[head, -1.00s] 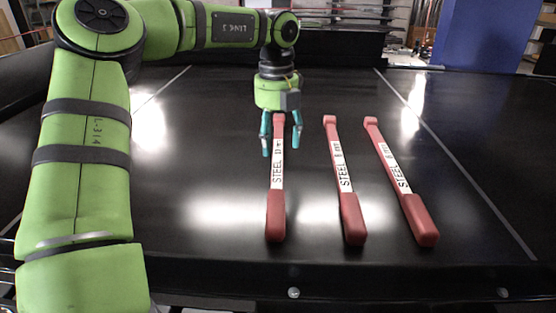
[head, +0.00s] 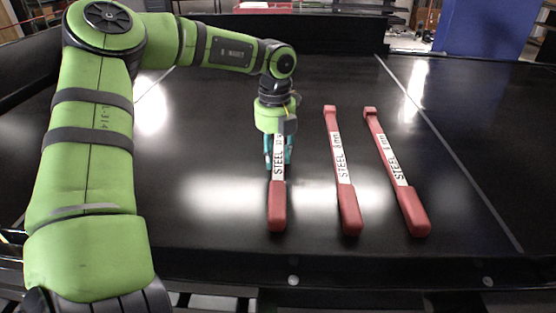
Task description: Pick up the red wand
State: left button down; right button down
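Three red wands with white "STEEL" labels lie side by side on the black conveyor belt (head: 215,225). They are the left wand (head: 277,207), the middle wand (head: 350,210) and the right wand (head: 411,212). My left gripper (head: 278,160) points down over the far half of the left wand. Its teal fingers sit close against both sides of the label and look shut on it. The gripper hides the left wand's far end. This wand still appears to lie on the belt. My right gripper is not in view.
The middle and right wands lie a short gap to the right of the gripper. The belt is clear to the left and far right. A blue panel (head: 490,30) and a red tray (head: 264,7) are at the back.

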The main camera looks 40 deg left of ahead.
aim_at(276, 156)
pick_arm(q)
jog(key=shift+w+a+r+b, duration=0.1)
jog(key=shift+w+r+b, duration=0.05)
jog(key=shift+r+b, duration=0.35)
notch_tip(276, 156, up, 3)
jog(key=shift+f+b, duration=0.2)
jog(key=shift+b, duration=0.75)
jog(key=w+d+r, duration=0.6)
jog(key=d+r, duration=0.1)
jog(key=d, duration=0.3)
jog(key=shift+w+r, duration=0.2)
